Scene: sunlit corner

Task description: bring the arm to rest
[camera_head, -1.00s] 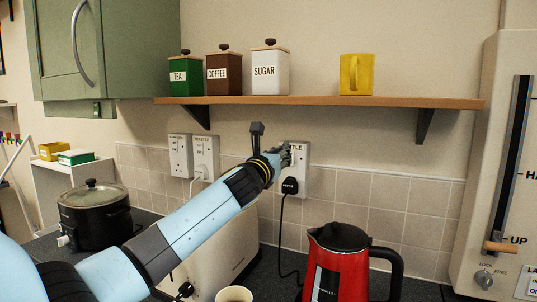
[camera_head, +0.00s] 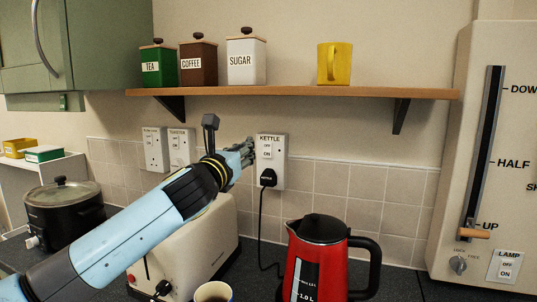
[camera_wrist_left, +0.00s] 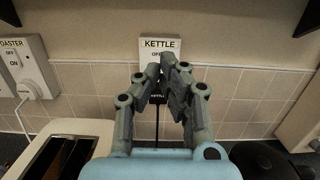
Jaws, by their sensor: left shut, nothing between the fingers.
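My left arm comes in from the lower left in the head view. Its gripper (camera_head: 244,150) is shut and empty, just left of the kettle socket (camera_head: 270,150) on the wall. In the left wrist view the closed fingers (camera_wrist_left: 168,75) stand in front of that socket and hide part of its switch and plug. The socket is labelled KETTLE and has a black plug (camera_head: 267,178) in it with a cord running down. I cannot tell how far the fingertips are from the wall. My right gripper is not in view.
A red kettle (camera_head: 316,265) and a cream toaster (camera_head: 190,250) stand on the worktop below the arm. A cup (camera_head: 213,292) is at the bottom edge. A wooden shelf (camera_head: 300,92) with canisters and a yellow mug (camera_head: 334,63) hangs above. A lever panel (camera_head: 440,200) is at right.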

